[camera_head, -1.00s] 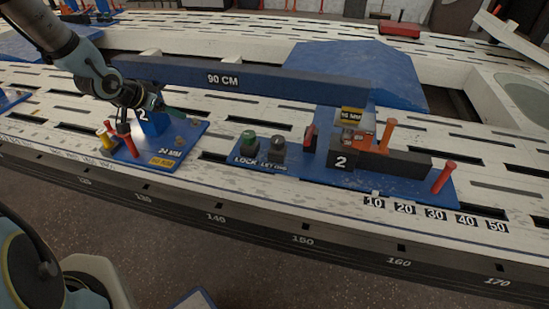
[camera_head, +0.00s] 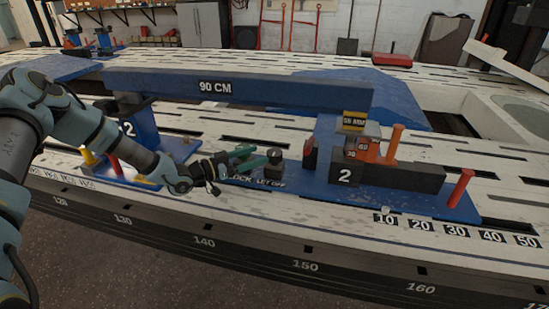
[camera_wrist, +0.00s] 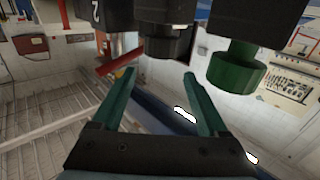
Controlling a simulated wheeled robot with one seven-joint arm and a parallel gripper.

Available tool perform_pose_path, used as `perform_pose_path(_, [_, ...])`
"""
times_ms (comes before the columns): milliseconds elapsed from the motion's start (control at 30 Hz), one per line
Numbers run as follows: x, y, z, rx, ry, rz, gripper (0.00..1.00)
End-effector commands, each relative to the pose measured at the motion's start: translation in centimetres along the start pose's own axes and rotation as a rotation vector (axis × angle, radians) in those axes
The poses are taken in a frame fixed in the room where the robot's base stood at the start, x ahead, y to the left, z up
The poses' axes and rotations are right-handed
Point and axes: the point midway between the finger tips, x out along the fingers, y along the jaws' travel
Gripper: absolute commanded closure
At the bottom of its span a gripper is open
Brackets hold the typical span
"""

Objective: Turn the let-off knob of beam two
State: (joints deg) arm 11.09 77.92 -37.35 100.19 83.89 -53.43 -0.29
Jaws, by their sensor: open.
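The let-off knob (camera_head: 274,156) of beam two is dark and stands on a blue base plate above the words LET OFF. My gripper (camera_head: 255,158) comes in from the left with its green fingers apart, close to this knob. In the wrist view the dark knob (camera_wrist: 167,45) lies just beyond the open fingertips (camera_wrist: 159,74), roughly in line with the gap. I cannot tell whether the fingers touch it. The green lock knob (camera_wrist: 237,70) is to the right in the wrist view; in the head view my gripper hides most of it.
The blue beam marked 90 CM (camera_head: 240,88) spans above and behind the knob. To the right stand a dark block marked 2 (camera_head: 344,176), an orange post (camera_head: 394,143) and a red post (camera_head: 460,188). The slotted white bench (camera_head: 330,211) is clear in front.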

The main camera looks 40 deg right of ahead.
Motion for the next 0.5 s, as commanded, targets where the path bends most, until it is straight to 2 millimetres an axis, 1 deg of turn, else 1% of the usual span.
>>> perform_pose_path(33, [0.0,0.0,1.5,-0.003,0.000,-0.002,0.23])
perform_pose_path(67, [0.0,0.0,2.1,-0.003,0.000,-0.002,0.23])
perform_pose_path(100, [0.4,0.1,2.4,0.000,0.001,0.000,0.23])
perform_pose_path(200, [2.7,0.1,2.1,0.001,0.001,0.002,0.23])
perform_pose_path(300, [4.4,0.0,2.1,0.001,0.000,0.000,0.23])
perform_pose_path(400, [5.8,0.0,2.1,0.000,-0.001,-0.001,0.23])
perform_pose_path(500, [6.8,0.0,2.0,0.000,0.000,-0.001,0.23])
